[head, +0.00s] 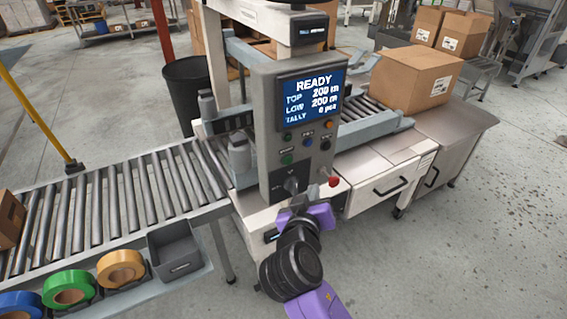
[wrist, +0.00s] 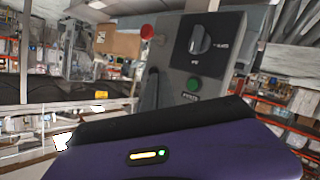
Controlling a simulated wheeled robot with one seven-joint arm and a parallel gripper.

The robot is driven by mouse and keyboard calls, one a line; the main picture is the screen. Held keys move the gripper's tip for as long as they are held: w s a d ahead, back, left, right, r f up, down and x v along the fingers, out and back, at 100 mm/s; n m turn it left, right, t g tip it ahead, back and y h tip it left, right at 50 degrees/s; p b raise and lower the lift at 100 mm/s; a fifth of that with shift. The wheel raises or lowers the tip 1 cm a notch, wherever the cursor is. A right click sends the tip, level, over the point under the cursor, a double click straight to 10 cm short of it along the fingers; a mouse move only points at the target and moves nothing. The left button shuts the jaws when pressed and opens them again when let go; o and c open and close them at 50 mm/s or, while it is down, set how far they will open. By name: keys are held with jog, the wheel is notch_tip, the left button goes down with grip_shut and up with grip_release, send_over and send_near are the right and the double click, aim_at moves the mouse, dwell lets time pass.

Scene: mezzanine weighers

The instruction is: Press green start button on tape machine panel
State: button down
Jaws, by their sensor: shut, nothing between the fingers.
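The tape machine's grey panel (head: 268,115) stands upright in the head view, with a lit screen (head: 312,92) reading READY. A green button (head: 287,159) sits on its lower left, above a black rotary knob (head: 291,185). In the wrist view the panel looks turned over, with the green button (wrist: 194,84) below the knob (wrist: 200,42). A red mushroom button (head: 333,181) sticks out at the panel's lower right. My purple gripper (head: 303,205) is shut and empty, just below and in front of the panel's lower edge. Its fingertips are hard to make out. I see no contact with the green button.
A roller conveyor (head: 120,205) runs left of the machine. Tape rolls (head: 121,267) and a grey bin (head: 176,250) sit along its front. Open floor (head: 480,250) lies to the right.

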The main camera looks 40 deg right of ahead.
jog(key=w+d, duration=0.2)
jog(key=w, duration=0.6)
jog(key=shift+w+d, duration=0.2)
jog(key=shift+d, duration=0.1)
dwell(2.1)
jog(key=shift+w+d+b, duration=0.15)
jog(key=shift+w+b, duration=0.15)
jog(key=shift+w, duration=0.1)
jog(key=shift+w+d, duration=0.15)
jog(key=shift+w, duration=0.25)
dwell(0.6)
dwell(0.3)
jog(key=shift+s+a, duration=0.3)
jog(key=shift+s, duration=0.5)
jog(key=shift+s+a+p, duration=0.15)
jog(key=shift+s+a, duration=0.1)
jog(key=shift+s, duration=0.55)
jog(key=shift+s+a+p, duration=0.15)
jog(key=shift+s+a, duration=0.05)
jog(key=shift+s, duration=0.6)
jog(key=shift+s+a+p, duration=0.15)
jog(key=shift+s+a, duration=0.1)
jog(key=shift+s, duration=0.55)
